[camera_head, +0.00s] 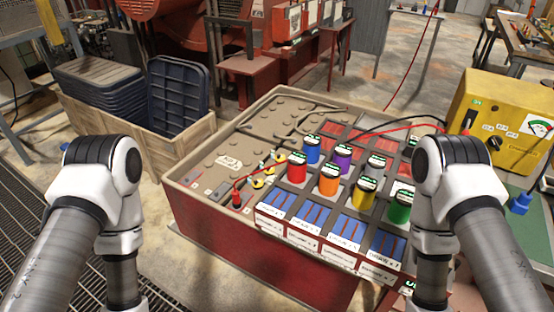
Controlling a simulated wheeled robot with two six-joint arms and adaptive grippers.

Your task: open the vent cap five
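Several coloured caps stand upright in two rows on a large red and tan battery-like box (190,205). The back row has a blue cap (312,152), a purple cap (343,160) and a grey cap (376,166). The front row has a red cap (297,169), an orange-brown cap (329,182), a yellow cap (364,194) and a green cap (399,208). Their small top labels are too small to read, so I cannot tell which is five. My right arm may hide more at the right. Both my arms bend downward; neither gripper shows.
A yellow meter box (500,120) stands at the right, with a red and a black cable running from it over the box. A wooden crate (183,150) with dark trays (178,92) stands at the left. Small red and yellow fittings (237,195) sit left of the caps.

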